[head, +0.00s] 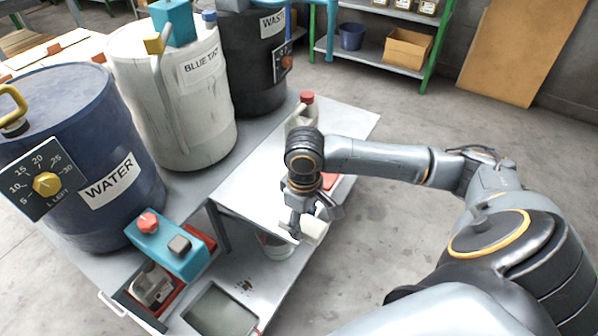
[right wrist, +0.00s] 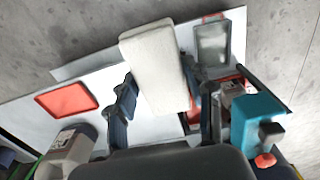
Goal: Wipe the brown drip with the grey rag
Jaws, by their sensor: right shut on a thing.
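My right gripper (head: 307,218) is shut on a pale, flat, block-like piece that I take for the grey rag (head: 313,230). In the right wrist view the rag (right wrist: 152,62) sits between the two fingers (right wrist: 165,103) and sticks out past their tips. The rag is held above the white bench, to the right of some small dark brown marks (head: 244,286) that look like the brown drip. I cannot make the drip out in the right wrist view. My left gripper is not in view.
A shallow grey tray (head: 193,318) lies near the marks. A teal control box (head: 172,248) and a blue WATER drum (head: 80,150) stand left. A red mat (right wrist: 67,98) and a red-capped jug (head: 302,118) are on the bench.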

